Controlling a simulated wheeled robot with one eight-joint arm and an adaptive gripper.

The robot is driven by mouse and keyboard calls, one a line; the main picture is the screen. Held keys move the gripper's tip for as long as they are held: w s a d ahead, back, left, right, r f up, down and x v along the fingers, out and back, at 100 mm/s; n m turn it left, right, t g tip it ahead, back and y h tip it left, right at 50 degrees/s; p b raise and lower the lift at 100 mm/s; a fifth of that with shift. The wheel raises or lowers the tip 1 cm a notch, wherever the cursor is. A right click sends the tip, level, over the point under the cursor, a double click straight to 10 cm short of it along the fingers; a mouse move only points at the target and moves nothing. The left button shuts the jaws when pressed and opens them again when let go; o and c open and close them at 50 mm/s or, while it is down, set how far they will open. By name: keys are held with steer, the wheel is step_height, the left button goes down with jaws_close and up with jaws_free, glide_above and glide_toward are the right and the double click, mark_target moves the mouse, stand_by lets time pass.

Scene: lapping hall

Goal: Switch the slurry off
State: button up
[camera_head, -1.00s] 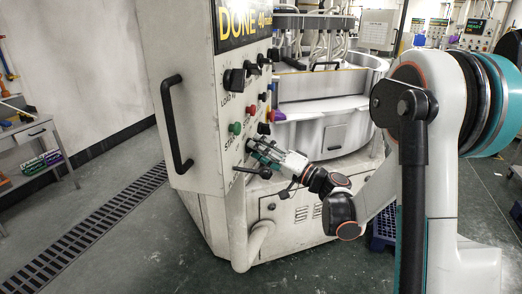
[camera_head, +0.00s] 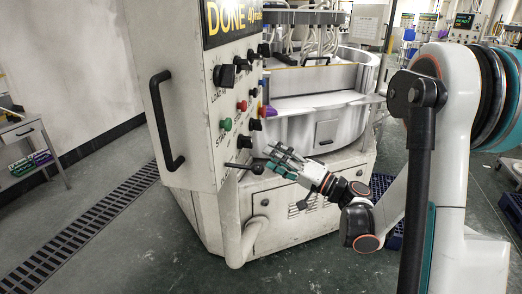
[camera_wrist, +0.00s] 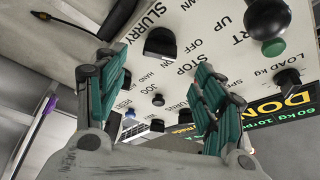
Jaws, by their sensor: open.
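The black slurry knob (camera_wrist: 160,42) sits next to the word SLURRY on the pale panel in the wrist view. It appears between and beyond my finger tips, and its setting is hard to read. The right finger covers some controls.
A long black handle (camera_head: 166,120) stands out at the panel's left. The lapping machine's round tub (camera_head: 315,130) is behind my gripper.

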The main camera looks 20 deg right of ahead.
steer(key=v, duration=0.3)
steer(key=shift+s+d+f, duration=0.1)
steer(key=shift+s+d, duration=0.15)
